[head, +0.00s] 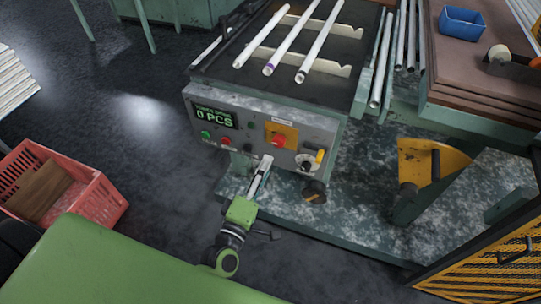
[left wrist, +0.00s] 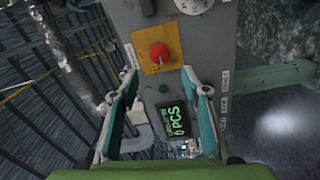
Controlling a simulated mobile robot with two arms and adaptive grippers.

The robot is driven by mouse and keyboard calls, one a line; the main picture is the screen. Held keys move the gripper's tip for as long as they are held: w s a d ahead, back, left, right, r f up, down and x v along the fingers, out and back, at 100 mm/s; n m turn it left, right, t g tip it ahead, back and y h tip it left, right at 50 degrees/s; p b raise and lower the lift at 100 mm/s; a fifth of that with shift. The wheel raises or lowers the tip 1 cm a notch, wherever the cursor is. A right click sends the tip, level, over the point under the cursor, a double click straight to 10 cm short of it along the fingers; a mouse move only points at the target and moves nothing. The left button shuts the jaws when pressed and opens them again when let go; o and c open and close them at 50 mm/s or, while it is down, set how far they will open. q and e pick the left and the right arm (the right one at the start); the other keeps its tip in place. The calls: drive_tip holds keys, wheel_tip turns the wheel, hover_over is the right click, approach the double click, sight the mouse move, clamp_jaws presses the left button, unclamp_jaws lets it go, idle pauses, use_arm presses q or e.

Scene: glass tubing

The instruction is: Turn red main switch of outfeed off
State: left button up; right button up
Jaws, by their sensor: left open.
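The red switch (head: 279,140) sits on a yellow-orange plate (head: 291,131) on the front of the grey control panel (head: 255,132). In the left wrist view the red switch (left wrist: 158,51) lies just beyond the fingertips, near the middle between them. My left gripper (head: 264,163) is in front of the panel, a little below and left of the switch in the head view. In the left wrist view my left gripper (left wrist: 158,76) has its two fingers spread, with nothing between them. My right gripper does not show.
White tubes (head: 292,40) lie on the machine above. A red crate (head: 97,200) stands on the floor at the left.

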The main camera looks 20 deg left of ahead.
use_arm(q)
drive_tip(key=shift+s, duration=1.6)
drive_tip(key=shift+f, duration=0.1)
drive_tip(key=s+f+m+g, duration=0.3)
drive_tip(key=s+f, duration=0.1)
drive_tip(key=f, duration=0.7)
drive_tip(key=s+f+m+g+h, duration=0.1)
drive_tip(key=s+f+m+g, duration=0.25)
drive_tip(key=f, duration=0.65)
drive_tip(key=s+f+m+g, duration=0.2)
drive_tip(key=s+f+m, duration=0.2)
drive_tip(key=f, duration=0.7)
drive_tip(key=s+a+f+m+g, duration=0.2)
drive_tip(key=s+f, duration=0.3)
drive_tip(key=s, duration=0.3)
drive_tip(key=s+a+f+m+g+y, duration=0.1)
drive_tip(key=s+a+f+m+g, duration=0.1)
drive_tip(key=s+f, duration=0.4)
drive_tip(key=s+a+f+m+g, duration=0.1)
drive_tip(key=s+f+m+g, duration=0.2)
drive_tip(key=s, duration=0.8)
wheel_tip(320, 180, down, 2)
drive_tip(key=shift+s+a+f+m+g+y, duration=0.3)
drive_tip(key=shift+s+a+m+g, duration=0.1)
drive_tip(key=shift+g, duration=0.55)
